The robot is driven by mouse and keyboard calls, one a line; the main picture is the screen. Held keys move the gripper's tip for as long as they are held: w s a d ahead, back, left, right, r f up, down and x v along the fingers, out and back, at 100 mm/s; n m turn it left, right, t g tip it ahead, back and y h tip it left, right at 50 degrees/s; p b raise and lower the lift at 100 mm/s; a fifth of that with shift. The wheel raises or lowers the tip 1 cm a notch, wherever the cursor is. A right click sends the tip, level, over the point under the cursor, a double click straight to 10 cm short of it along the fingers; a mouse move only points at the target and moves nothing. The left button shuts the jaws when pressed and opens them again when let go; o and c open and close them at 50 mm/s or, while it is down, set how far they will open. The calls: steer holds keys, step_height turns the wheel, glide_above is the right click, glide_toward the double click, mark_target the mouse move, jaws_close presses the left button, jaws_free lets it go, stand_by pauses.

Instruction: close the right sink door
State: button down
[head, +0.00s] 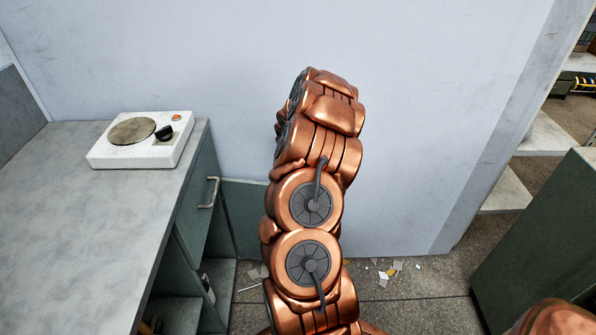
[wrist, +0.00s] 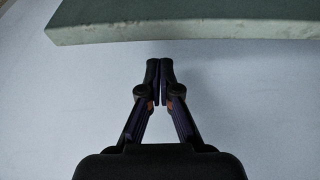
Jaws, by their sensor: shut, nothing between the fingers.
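A grey-green panel (head: 243,212) stands out to the right from the far end of the counter's cabinet, in front of the pale wall. It looks like an open cabinet door; my arm hides its right part. A closer green front (head: 198,187) with a metal handle (head: 213,192) is on the cabinet's side. In the wrist view, my gripper (wrist: 160,70) is shut and empty, its fingertips just below the edge of a grey-green slab (wrist: 190,27). I cannot tell whether they touch. My gripper is not visible in the head view.
A white hotplate (head: 140,140) sits on the grey counter (head: 90,220). Open cabinet compartments show below it. Small debris (head: 390,270) lies on the floor near the wall. A dark green cabinet (head: 545,245) stands at the right.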

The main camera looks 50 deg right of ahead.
steer(key=shift+s+a, duration=0.3)
steer(key=shift+a, duration=0.25)
steer(key=shift+s+a, duration=0.3)
steer(key=shift+a, duration=0.25)
steer(key=shift+s+f+b, duration=0.1)
steer(key=shift+b, duration=0.35)
